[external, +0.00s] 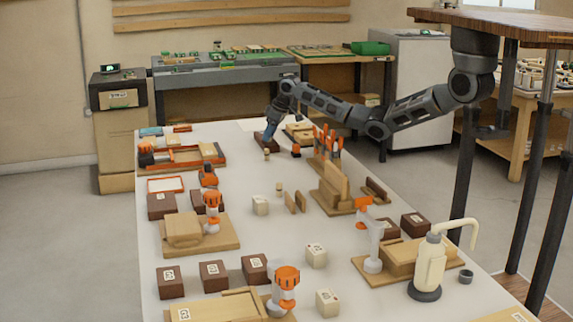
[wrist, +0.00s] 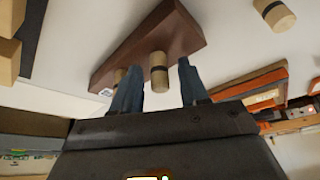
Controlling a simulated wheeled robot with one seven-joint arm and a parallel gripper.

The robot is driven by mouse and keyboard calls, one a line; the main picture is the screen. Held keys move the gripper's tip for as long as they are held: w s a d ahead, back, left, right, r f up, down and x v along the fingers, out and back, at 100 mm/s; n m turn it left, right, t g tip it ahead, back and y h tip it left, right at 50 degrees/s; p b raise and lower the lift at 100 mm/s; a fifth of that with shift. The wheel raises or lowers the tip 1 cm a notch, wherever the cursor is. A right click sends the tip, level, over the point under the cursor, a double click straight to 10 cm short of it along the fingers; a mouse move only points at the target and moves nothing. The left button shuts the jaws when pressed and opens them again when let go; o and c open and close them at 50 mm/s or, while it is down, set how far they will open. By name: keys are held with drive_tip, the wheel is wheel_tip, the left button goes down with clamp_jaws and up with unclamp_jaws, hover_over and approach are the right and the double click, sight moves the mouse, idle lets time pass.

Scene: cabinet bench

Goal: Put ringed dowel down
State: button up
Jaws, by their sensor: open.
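A light wooden dowel with a dark ring (wrist: 159,75) stands at a dark brown block (wrist: 185,35) in the wrist view. My gripper (wrist: 158,66) is open, with one blue finger on each side of this dowel and visible gaps beside it. Part of another dowel (wrist: 118,75) shows by the left finger, mostly hidden. A further ringed dowel (wrist: 275,14) stands apart on the white table at upper right. In the external view my gripper (external: 270,134) is low over the brown block (external: 262,142) at the table's far end, and a small dowel (external: 267,154) stands in front of it.
Orange-handled tools (external: 328,142) stand in a rack right of my gripper. A tray with orange edges (external: 182,158) lies to the left. A white block (external: 260,205) and another small dowel (external: 279,187) stand nearer the camera.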

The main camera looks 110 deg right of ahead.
drive_tip(key=p+v, duration=0.1)
drive_tip(key=v, duration=1.1)
drive_tip(key=shift+o, duration=0.6)
drive_tip(key=shift+a+r, duration=0.1)
drive_tip(key=m+g+y+p, duration=0.2)
drive_tip(key=m+g+p, duration=0.2)
drive_tip(key=m+p, duration=0.9)
hover_over(279, 185)
drive_tip(key=p, duration=0.4)
drive_tip(key=f+n, duration=0.1)
drive_tip(key=f, duration=0.1)
drive_tip(key=f+n, duration=0.1)
drive_tip(key=f, duration=0.1)
drive_tip(key=f+n, duration=0.1)
drive_tip(key=f, duration=0.1)
drive_tip(key=shift+w+d+f+n, duration=0.2)
drive_tip(key=shift+d+n, duration=0.05)
drive_tip(key=shift+n, duration=0.15)
drive_tip(key=shift+a+f, duration=0.15)
drive_tip(key=shift+f, duration=0.15)
drive_tip(key=f, duration=0.4)
drive_tip(key=f+p, duration=0.1)
drive_tip(key=f, duration=0.2)
drive_tip(key=shift+s+d+f, duration=0.15)
drive_tip(key=shift+s+d, duration=0.2)
drive_tip(key=shift+d, duration=0.05)
